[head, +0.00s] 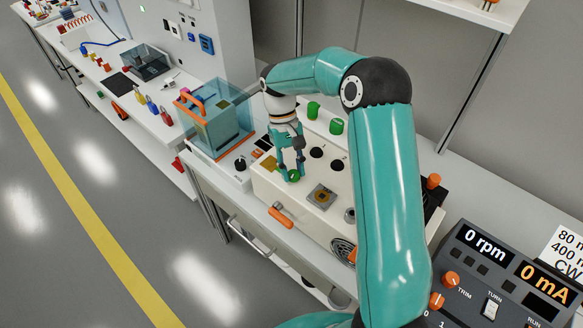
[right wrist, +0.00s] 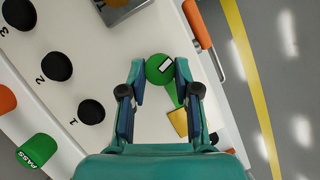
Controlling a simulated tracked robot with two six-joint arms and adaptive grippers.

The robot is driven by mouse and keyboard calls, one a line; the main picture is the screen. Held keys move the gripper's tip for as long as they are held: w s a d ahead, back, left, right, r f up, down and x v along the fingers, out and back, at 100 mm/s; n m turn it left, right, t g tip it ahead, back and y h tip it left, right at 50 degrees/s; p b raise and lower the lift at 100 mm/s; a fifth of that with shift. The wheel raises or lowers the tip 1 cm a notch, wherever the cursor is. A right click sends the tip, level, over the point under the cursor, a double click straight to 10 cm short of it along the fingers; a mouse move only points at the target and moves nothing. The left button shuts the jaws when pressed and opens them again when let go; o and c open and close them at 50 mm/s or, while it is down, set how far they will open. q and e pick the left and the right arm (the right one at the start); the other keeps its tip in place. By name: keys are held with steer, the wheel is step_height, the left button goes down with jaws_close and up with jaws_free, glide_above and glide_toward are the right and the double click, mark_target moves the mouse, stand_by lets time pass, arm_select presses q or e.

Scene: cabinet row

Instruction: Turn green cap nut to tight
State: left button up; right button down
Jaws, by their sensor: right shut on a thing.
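The green cap nut (head: 294,176) is on the cream bench panel (head: 262,184), low between the fingers of my right gripper (head: 290,168). In the right wrist view the round green cap nut (right wrist: 155,74) carries a white mark and a green arm stretches from it toward the gold square. My right gripper (right wrist: 159,78) has a finger on each side of the cap nut and is shut on it. The fingers cover part of its sides. My left gripper is not in view.
Black round pieces numbered 1 (right wrist: 91,112), 2 (right wrist: 56,67) and 3 (right wrist: 19,14) line the panel beside the gripper. A green PASS cylinder (right wrist: 38,150) stands beyond. An orange handle (head: 281,217) juts from the front. A clear box (head: 215,122) stands left.

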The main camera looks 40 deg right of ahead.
steer(key=shift+d+r+m+t+y, duration=0.1)
steer(key=shift+m+t+y, duration=0.15)
steer(key=shift+m, duration=0.6)
steer(key=shift+d+m+t+y, duration=0.15)
steer(key=shift+m+y, duration=0.2)
steer(key=shift+m, duration=0.5)
steer(key=shift+a, duration=0.1)
steer(key=c, duration=0.8)
jaws_free()
steer(key=v, duration=1.1)
steer(key=shift+w+r, duration=0.15)
steer(key=shift+r, duration=0.2)
